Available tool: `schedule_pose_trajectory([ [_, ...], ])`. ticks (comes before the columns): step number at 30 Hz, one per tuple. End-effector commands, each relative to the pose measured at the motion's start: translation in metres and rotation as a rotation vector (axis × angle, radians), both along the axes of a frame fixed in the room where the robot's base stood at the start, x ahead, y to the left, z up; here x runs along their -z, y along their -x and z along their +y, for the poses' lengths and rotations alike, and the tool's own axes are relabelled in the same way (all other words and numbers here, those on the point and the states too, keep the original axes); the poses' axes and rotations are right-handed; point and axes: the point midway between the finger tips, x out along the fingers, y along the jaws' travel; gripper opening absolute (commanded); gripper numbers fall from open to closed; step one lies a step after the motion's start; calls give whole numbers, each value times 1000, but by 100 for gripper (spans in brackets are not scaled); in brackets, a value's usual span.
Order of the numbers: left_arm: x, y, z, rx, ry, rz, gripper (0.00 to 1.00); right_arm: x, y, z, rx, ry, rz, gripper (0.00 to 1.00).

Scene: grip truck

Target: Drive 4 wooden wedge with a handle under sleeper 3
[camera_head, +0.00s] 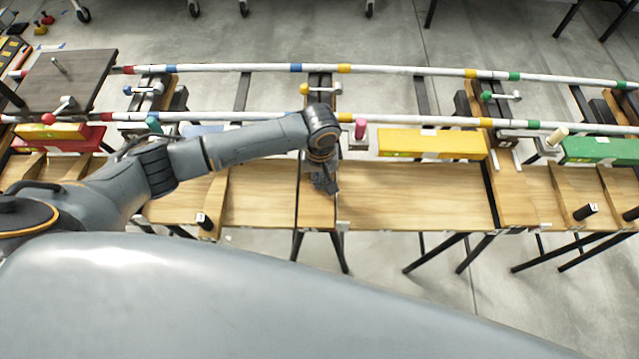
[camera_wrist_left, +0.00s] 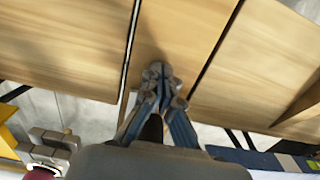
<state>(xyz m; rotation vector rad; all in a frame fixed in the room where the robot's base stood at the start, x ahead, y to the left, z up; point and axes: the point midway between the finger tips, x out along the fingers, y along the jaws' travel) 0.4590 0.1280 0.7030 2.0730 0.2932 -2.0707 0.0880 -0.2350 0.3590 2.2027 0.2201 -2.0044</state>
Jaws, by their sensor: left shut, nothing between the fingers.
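My left gripper (camera_head: 325,184) is shut and empty over a wooden board (camera_head: 317,207) in the middle of the bench. In the left wrist view its fingertips (camera_wrist_left: 158,72) are together above bare wood between two dark gaps. A wooden piece with a dark upright handle (camera_head: 204,220) lies to the left on the bench. Another dark handle (camera_head: 585,212) stands on a wooden piece at the right, and one more (camera_head: 631,214) is at the right edge. I cannot read any sleeper number. My right gripper is not in view.
Two striped rails (camera_head: 400,69) run across the back. A yellow block (camera_head: 432,143) and a green block (camera_head: 598,151) lie in front of the near rail. A red-topped peg (camera_head: 360,130) stands right of my arm. The tabletop (camera_head: 415,200) right of the gripper is clear.

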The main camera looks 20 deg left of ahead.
Motion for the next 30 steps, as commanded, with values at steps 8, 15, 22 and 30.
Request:
schedule_pose_trajectory([
  [8,0,-11,3,0,1,0,0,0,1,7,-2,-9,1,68],
  [15,0,-11,3,0,1,0,0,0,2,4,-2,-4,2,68],
  [22,0,-39,11,-3,0,-1,0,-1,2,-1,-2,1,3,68],
  [30,-1,-48,14,-1,-1,-2,0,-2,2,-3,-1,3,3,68],
])
